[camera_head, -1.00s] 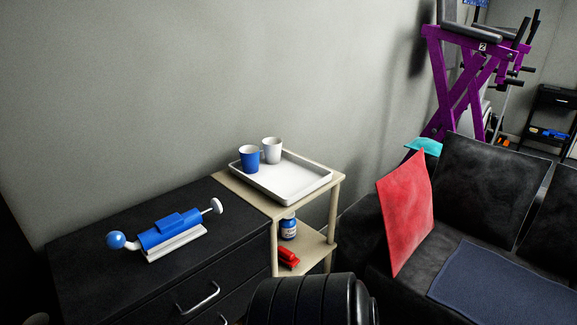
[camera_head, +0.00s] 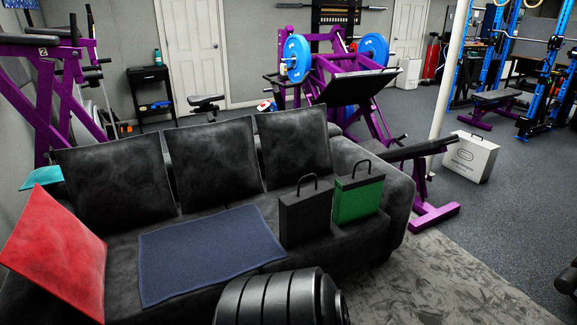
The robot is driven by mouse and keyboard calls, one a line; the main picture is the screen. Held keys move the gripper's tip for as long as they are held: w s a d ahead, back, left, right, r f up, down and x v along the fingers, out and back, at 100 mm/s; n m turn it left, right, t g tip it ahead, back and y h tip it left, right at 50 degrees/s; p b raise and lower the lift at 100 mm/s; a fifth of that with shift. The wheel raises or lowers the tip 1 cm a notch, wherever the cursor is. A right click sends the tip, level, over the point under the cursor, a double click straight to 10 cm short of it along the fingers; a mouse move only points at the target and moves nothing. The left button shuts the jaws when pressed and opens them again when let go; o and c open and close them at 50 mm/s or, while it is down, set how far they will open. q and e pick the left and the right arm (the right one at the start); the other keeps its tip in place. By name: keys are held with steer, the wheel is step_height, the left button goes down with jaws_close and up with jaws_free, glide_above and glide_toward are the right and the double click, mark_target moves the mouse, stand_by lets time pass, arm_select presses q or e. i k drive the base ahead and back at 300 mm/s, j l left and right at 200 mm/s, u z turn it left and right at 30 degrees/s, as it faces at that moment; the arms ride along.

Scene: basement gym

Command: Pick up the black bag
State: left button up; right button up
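The black bag (camera_head: 305,215) stands upright on the seat of the black sofa (camera_head: 225,222), toward its right end. It is box-shaped with a thin loop handle on top. A green bag (camera_head: 360,200) of like shape with a dark top band and handle stands close beside it on the right. Neither of my grippers is in view. Nothing holds the black bag.
A dark blue mat (camera_head: 205,254) lies on the seat left of the bag. A red cushion (camera_head: 58,250) leans at the left end. Patterned carpet (camera_head: 450,285) lies right of the sofa. Purple gym equipment (camera_head: 435,212) stands behind its right end.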

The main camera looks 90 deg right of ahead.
mark_target(305, 213)
steer(key=z, duration=2.9)
steer(key=i+j+z, duration=0.1)
steer(key=i, duration=0.5)
